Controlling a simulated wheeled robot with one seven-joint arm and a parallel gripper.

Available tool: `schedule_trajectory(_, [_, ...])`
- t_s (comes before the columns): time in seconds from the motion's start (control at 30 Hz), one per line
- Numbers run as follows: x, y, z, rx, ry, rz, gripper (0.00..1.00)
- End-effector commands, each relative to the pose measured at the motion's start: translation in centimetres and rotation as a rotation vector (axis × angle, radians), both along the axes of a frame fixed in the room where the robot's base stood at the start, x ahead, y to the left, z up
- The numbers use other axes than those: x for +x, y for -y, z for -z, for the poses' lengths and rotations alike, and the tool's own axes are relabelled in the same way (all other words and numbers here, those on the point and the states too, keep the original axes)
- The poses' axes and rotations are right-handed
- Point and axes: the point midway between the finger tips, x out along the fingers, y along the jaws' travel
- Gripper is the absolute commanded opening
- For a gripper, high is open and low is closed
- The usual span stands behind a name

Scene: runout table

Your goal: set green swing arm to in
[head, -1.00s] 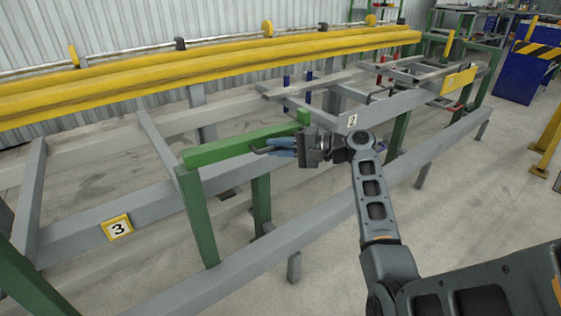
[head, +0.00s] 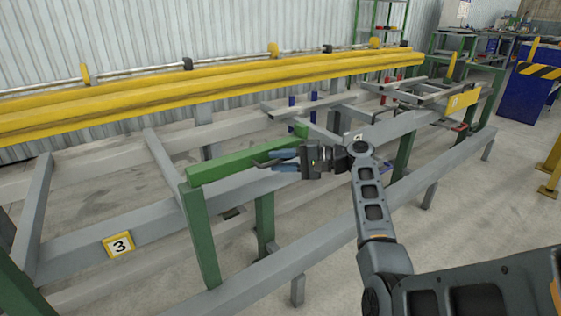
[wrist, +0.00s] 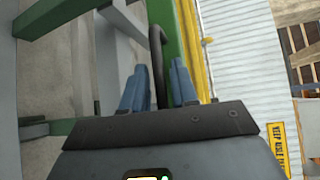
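The green swing arm (head: 235,162) is a straight bar slanting from a green post at the front up toward the back right, across the grey rails. My gripper (head: 273,160) is beside its right-hand part, with blue fingers pointing left. A dark bent rod, the arm's handle (wrist: 155,42), reaches between my two fingers (wrist: 158,75) in the wrist view. The fingers stand apart on either side of the rod, with narrow gaps showing. The green bar (wrist: 165,14) runs just beyond the fingertips. Where the rod joins the bar is hard to see.
Yellow beams (head: 210,87) lie along the back of the table. A yellow plate marked 3 (head: 118,244) is on the front rail at left. Grey rails (head: 240,276) run in front and below. A blue cabinet (head: 530,92) stands at far right, with open floor before it.

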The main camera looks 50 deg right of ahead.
Motion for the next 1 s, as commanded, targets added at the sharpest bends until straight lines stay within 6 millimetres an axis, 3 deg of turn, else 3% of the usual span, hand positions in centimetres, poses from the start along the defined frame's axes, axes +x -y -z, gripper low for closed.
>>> schedule_trajectory(0.37, [-0.3, 0.1, -0.1, 0.0, 0.0, -0.001, 0.37])
schedule_trajectory(0.8, [-5.8, 3.0, -1.0, 0.001, -0.001, 0.001, 0.37])
schedule_trajectory(1.0, [-6.8, 3.5, -1.1, 0.0, 0.0, -0.001, 0.37])
